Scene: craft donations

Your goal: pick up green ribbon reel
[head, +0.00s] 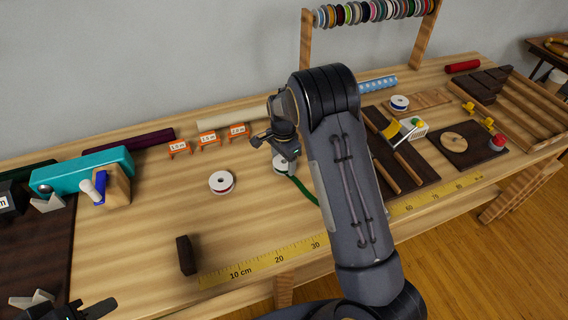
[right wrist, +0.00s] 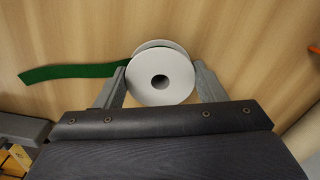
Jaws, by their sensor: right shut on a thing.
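The green ribbon reel (right wrist: 178,68) has white round sides and a dark centre hole. In the right wrist view it sits between the two fingers of my right gripper (right wrist: 161,80), which is shut on it. Its green ribbon tail trails to the left across the wood. In the head view the reel (head: 279,166) is mostly hidden below my right gripper (head: 283,157), with the green tail running down to the right behind my arm. I cannot tell whether the reel touches the table. My left gripper (head: 88,311) shows only in part at the bottom left edge; its opening is unclear.
A dark block (head: 187,255) and a yellow ruler strip (head: 270,260) are near the front edge. Orange length markers (head: 208,138) stand behind. A dark board with tools (head: 408,170) lies to the right.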

